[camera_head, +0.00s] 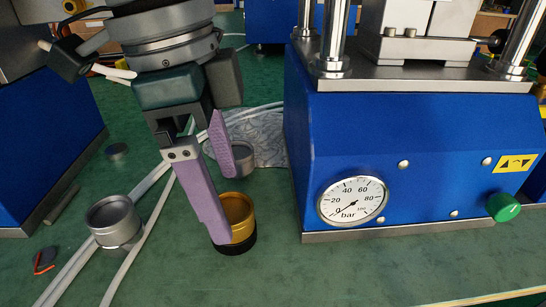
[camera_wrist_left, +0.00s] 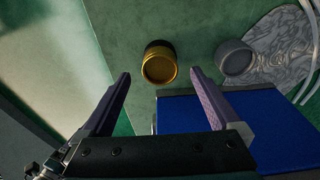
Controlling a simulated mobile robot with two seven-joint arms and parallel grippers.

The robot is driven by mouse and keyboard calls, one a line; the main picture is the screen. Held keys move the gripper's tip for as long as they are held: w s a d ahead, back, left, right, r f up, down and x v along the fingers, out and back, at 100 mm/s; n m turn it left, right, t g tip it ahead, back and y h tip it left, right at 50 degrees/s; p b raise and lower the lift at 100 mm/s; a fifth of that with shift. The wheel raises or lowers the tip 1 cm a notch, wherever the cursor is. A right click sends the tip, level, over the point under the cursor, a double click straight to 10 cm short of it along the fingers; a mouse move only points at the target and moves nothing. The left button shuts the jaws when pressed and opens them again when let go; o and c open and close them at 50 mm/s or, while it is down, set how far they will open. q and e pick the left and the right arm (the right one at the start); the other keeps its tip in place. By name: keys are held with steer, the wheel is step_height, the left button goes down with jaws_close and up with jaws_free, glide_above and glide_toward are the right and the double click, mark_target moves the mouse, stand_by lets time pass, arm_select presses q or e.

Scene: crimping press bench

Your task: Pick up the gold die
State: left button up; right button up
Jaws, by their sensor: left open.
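The gold die (camera_head: 241,209) is a short round cup with a dark base, upright on the green bench in front of the press's left corner. My left gripper (camera_head: 221,206) is open, its purple fingers pointing down at the die. One finger covers the die's left side in the head view. In the left wrist view, the gold die (camera_wrist_left: 159,67) lies in line with the gap between the fingertips (camera_wrist_left: 160,73), with no finger seen touching it. My right gripper is in neither view.
A grey die (camera_head: 114,221) stands at left among pale cables (camera_head: 152,205). Another grey die (camera_head: 243,160) stands behind the gold one, by a grey patterned cloth (camera_head: 264,135). The blue press (camera_head: 420,135) with a gauge (camera_head: 352,201) rises close at right. The front bench is mostly clear.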

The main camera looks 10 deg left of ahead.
arm_select(q)
step_height(320, 180, down, 2)
steer(key=shift+d+f, duration=0.15)
jaws_close()
stand_by(0.7)
